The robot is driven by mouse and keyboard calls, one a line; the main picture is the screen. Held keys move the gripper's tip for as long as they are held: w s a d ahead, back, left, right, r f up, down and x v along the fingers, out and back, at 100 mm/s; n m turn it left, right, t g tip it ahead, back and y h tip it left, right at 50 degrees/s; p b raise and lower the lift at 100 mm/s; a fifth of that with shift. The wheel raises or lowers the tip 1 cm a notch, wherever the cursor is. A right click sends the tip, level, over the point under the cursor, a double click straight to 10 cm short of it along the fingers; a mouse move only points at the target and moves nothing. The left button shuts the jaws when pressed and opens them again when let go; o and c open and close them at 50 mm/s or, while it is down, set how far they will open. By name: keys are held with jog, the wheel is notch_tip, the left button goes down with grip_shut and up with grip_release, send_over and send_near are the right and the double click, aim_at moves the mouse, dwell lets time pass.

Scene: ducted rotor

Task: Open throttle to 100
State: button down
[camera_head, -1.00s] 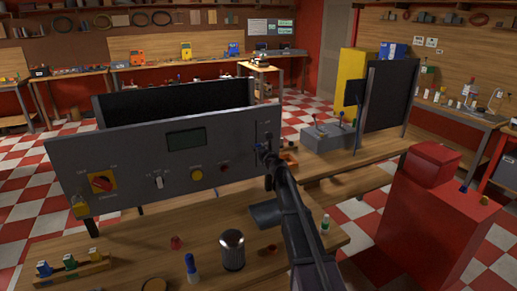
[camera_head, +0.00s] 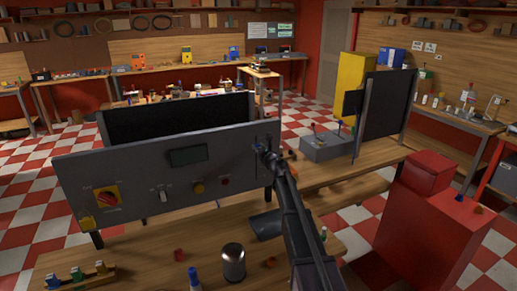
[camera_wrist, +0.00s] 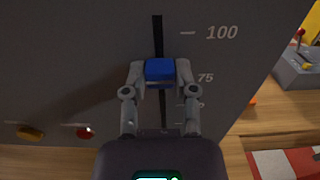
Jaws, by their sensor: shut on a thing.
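The grey control panel (camera_head: 120,175) stands on the wooden bench and carries the throttle slot near its right edge. In the wrist view the throttle lever's blue knob (camera_wrist: 160,70) sits in the dark vertical slot (camera_wrist: 157,35). My gripper (camera_wrist: 160,74) is shut on this knob, one finger on each side. The knob appears a little above the 75 mark (camera_wrist: 205,77) and below the 100 mark (camera_wrist: 221,33). Lower marks are partly hidden by the fingers. In the head view my gripper (camera_head: 262,150) is at the slot, and my arm hides part of the panel's right end.
A metal cup (camera_head: 233,262) and small items stand on the bench in front. A red cabinet (camera_head: 430,230) is at right.

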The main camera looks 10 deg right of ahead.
aim_at(256, 137)
jog(key=shift+r+p, duration=1.45)
jog(key=shift+r, duration=0.3)
jog(key=shift+w, duration=0.15)
jog(key=shift+c, duration=2)
grip_release()
jog(key=shift+s, duration=0.2)
jog(key=v, duration=1.1)
jog(key=shift+s, duration=0.4)
jog(key=shift+d, duration=0.15)
